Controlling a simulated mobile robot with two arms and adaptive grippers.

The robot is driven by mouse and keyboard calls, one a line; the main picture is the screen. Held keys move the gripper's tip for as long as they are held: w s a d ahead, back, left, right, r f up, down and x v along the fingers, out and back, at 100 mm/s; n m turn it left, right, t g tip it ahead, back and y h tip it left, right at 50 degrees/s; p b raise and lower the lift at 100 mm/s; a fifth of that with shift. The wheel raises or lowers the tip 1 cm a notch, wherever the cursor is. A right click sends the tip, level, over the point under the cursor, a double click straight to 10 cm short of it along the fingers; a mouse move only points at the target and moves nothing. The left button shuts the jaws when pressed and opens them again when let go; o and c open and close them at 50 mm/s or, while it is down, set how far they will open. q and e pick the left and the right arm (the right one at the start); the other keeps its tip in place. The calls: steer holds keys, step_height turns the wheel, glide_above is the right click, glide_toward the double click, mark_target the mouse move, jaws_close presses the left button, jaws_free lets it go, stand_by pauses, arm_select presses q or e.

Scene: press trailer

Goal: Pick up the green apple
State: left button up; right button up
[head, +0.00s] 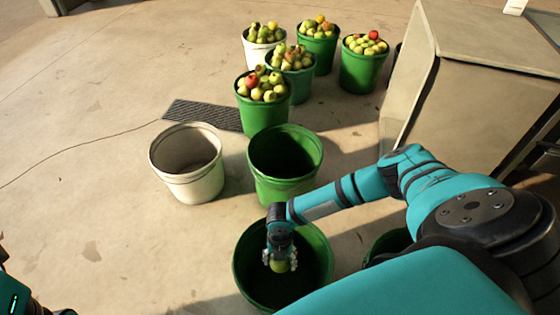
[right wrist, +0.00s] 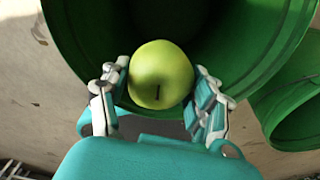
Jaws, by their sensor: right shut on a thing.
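The green apple (right wrist: 160,75) is between the two fingers of my right gripper (right wrist: 160,90) in the right wrist view. In the head view the apple (head: 279,266) shows just below the fingers of my right gripper (head: 280,258). The gripper is shut on the apple and points down over the opening of a green bucket (head: 243,285). I cannot tell exactly how deep the apple is relative to the rim. The bucket's inside is dark, and its contents cannot be made out. My left gripper is not clearly visible; only dark arm parts show at the lower left.
An empty-looking white bucket (head: 187,186) and green bucket (head: 285,189) stand further back. Several apple-filled buckets (head: 264,117) stand behind them. A large grey box-like structure (head: 480,110) is at right. Another green bucket (head: 388,243) is partly hidden by my right arm. The floor at left is clear.

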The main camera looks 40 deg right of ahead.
steer(key=shift+r+p, duration=1.55)
steer(key=shift+r, duration=0.4)
